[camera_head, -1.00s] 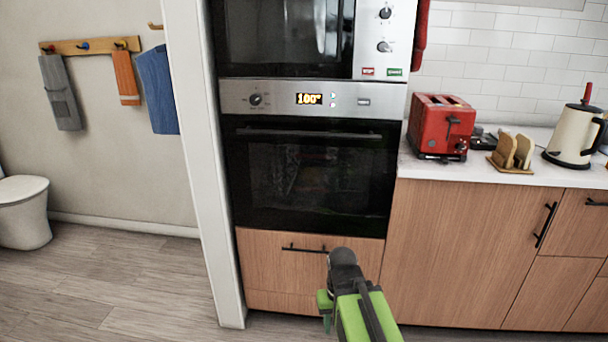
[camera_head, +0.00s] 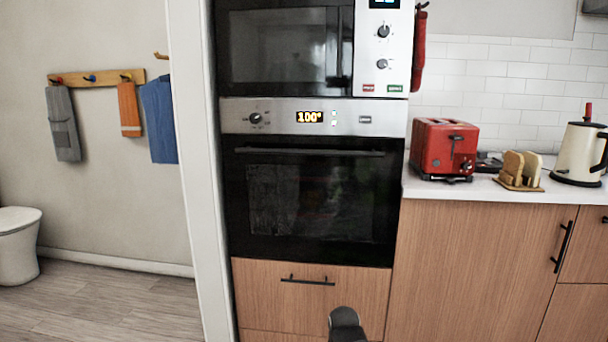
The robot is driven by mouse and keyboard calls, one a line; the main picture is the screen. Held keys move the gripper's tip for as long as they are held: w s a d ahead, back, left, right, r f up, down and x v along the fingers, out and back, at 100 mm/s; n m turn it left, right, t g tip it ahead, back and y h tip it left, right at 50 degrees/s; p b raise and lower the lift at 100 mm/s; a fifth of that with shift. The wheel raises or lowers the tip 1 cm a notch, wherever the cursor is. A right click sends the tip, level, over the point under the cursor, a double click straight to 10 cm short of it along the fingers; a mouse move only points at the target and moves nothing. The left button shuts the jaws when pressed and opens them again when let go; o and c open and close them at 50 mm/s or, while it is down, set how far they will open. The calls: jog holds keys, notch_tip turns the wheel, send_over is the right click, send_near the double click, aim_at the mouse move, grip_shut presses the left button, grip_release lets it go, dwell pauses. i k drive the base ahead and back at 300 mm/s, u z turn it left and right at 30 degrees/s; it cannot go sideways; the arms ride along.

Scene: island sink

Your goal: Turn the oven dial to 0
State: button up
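The oven (camera_head: 310,205) is built into a tall cabinet in the middle of the view, with its black glass door shut. The oven dial (camera_head: 255,118) is a small dark knob at the left of the steel control panel (camera_head: 350,117). The orange display (camera_head: 310,117) beside it reads 100°. The mark the dial points to is too small to read. Only a dark rounded part of my arm shows at the bottom edge, in front of the drawer and well below the dial. My gripper's fingers are not in view.
A microwave (camera_head: 285,45) with its own knobs sits above the oven. A wooden drawer (camera_head: 275,300) with a black handle is below. A red toaster (camera_head: 444,148), a toast rack (camera_head: 520,170) and a kettle (camera_head: 581,150) stand on the right counter. A white wall edge (camera_head: 195,170) borders the left.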

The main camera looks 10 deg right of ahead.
aim_at(256, 118)
jog(key=k, duration=1.3)
jog(key=u, duration=0.6)
jog(key=i, duration=1.4)
jog(key=u, duration=0.85)
